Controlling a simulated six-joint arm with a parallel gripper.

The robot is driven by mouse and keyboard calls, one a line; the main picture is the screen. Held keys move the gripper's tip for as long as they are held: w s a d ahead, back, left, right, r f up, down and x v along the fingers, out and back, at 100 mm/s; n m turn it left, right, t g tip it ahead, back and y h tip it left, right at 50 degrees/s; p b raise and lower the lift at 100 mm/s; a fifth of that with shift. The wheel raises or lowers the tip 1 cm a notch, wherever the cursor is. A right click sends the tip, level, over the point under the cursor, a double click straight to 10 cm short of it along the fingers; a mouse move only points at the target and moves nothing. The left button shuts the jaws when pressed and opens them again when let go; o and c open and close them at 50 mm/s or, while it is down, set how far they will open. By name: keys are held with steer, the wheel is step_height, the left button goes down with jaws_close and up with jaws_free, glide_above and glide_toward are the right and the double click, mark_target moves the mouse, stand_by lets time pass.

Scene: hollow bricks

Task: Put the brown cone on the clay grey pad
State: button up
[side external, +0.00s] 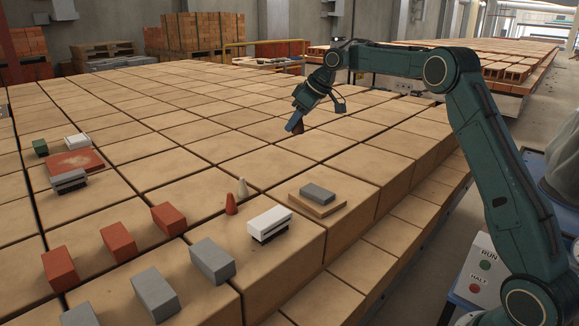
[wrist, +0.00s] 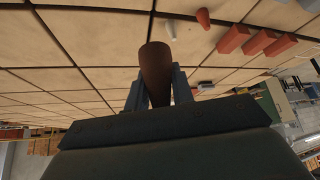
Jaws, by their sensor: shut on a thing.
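My gripper (side external: 294,124) is shut on the brown cone (wrist: 155,72), which stands out between the two blue fingers in the wrist view. In the side view only a small dark brown part of the cone (side external: 299,128) shows beside the fingers, above the brick surface at the middle. No bare pad that is plainly clay grey stands out. A grey slab (side external: 317,194) lies on a tan board (side external: 328,206) at the near right, to the right of the small cones; I cannot tell whether it is the pad.
A red cone (side external: 231,205) and a cream cone (side external: 242,187) stand near a white block (side external: 270,220). Red bricks (side external: 168,218) and grey bricks (side external: 212,261) stand at the near left. A reddish slab (side external: 76,160) lies far left. The bricks below my gripper are clear.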

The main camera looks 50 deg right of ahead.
steer(key=s+d+r, duration=0.1)
steer(key=s+d, duration=0.3)
steer(key=shift+s+r, duration=0.2)
steer(key=shift+s, duration=0.2)
steer(key=shift+f, duration=0.1)
glide_above(307, 189)
steer(key=s+d, duration=0.1)
steer(key=s, duration=0.1)
step_height(307, 189, down, 16)
steer(key=shift+r, duration=0.2)
steer(key=shift+f, duration=0.1)
steer(key=shift+f, duration=2)
steer(key=shift+f, duration=0.15)
steer(key=o, duration=1)
